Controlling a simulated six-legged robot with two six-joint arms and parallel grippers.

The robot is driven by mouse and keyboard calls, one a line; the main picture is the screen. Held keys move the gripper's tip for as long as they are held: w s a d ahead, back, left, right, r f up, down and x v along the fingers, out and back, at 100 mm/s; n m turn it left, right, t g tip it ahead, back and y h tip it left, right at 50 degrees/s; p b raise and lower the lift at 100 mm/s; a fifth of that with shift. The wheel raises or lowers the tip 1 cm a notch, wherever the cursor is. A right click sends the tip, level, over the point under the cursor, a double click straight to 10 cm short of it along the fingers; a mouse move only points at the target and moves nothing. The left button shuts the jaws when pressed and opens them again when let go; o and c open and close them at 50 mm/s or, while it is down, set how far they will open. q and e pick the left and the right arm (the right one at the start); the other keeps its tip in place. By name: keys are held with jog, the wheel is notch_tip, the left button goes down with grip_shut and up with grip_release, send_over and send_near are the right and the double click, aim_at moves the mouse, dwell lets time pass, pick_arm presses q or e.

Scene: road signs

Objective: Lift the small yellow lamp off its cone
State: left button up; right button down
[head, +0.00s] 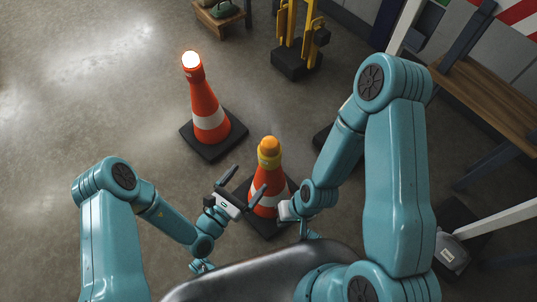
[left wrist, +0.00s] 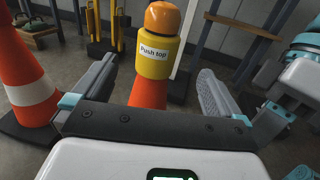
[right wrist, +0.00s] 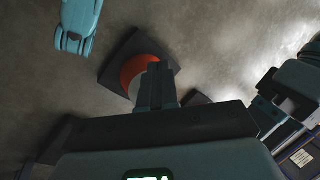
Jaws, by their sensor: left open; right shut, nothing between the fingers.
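The small yellow lamp (head: 269,156) has an orange top and sits upright on an orange and white cone (head: 264,197) with a dark square base. In the left wrist view the lamp (left wrist: 157,50) bears a "Push top" label and shows beyond and between my fingers. My left gripper (head: 243,184) is open, just left of the cone and lower than the lamp, with nothing held. My right gripper (right wrist: 155,72) is shut and empty. In the right wrist view its fingers partly hide an orange cone (right wrist: 137,67) on a dark base.
A second cone (head: 209,119) with a lit white lamp (head: 191,60) stands behind to the left. Yellow posts on a dark block (head: 297,61) stand at the back. A wooden bench (head: 487,98) is at the right. The floor at left is clear.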

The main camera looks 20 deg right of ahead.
aim_at(264, 161)
pick_arm(q)
jog(key=b+x, duration=0.1)
jog(key=x, duration=0.7)
jog(key=shift+d, duration=0.1)
jog(key=b+x, duration=0.1)
jog(key=x, duration=0.1)
jog(key=b+x, duration=0.1)
jog(key=x, duration=0.1)
jog(key=shift+w+f, duration=0.25)
jog(key=shift+w+d+r, duration=0.15)
jog(key=shift+w+d, duration=0.15)
jog(key=shift+d, duration=0.2)
jog(key=c, duration=1.1)
jog(key=shift+r, duration=0.15)
notch_tip(264, 161, up, 20)
jog(key=p, duration=0.6)
